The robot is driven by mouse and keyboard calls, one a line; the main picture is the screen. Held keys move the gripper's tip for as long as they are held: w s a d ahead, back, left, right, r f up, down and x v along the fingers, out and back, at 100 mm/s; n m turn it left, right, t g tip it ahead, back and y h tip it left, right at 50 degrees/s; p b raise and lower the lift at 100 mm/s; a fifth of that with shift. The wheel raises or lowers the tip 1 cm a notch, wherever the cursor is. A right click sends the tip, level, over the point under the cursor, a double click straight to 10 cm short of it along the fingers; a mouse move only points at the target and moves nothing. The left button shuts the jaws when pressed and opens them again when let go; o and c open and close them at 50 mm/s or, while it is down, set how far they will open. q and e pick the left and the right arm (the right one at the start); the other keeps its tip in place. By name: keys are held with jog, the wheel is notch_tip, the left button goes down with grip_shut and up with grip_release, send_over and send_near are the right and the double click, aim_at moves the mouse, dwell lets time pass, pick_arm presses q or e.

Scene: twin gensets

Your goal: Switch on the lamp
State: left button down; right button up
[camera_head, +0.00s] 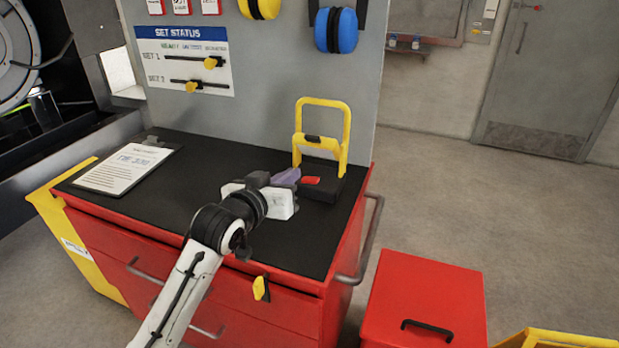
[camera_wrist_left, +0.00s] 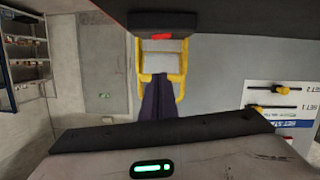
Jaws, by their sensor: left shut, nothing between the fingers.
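The lamp is a yellow frame (camera_head: 346,130) on a black base (camera_head: 328,190), standing upright on the black top of the red cabinet. A red switch (camera_head: 310,180) sits on the base's front side. My left gripper (camera_head: 290,176) is shut and empty, with its dark purplish fingertips just left of the switch. Whether they touch it I cannot tell. In the left wrist view the shut fingers (camera_wrist_left: 157,92) point toward the lamp's yellow frame (camera_wrist_left: 182,62), and the red switch (camera_wrist_left: 160,37) shows on the dark base (camera_wrist_left: 165,20). My right gripper is not in view.
A clipboard (camera_head: 128,167) lies on the left of the cabinet top (camera_head: 205,165). A grey panel (camera_head: 270,90) with a status board (camera_head: 185,58) stands behind. A red box (camera_head: 425,295) is on the floor at right. The cabinet top in front of the lamp is clear.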

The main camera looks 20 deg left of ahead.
pick_arm(q)
send_over(310, 180)
jog(key=s, duration=0.3)
notch_tip(310, 180, down, 2)
jog(key=f, duration=0.3)
jog(key=shift+w+d+f, duration=0.1)
jog(key=shift+w+d, duration=0.15)
jog(key=shift+w, duration=0.05)
jog(key=shift+f, duration=0.5)
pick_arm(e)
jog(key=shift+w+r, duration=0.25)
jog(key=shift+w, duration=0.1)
pick_arm(q)
jog(key=shift+d, duration=0.1)
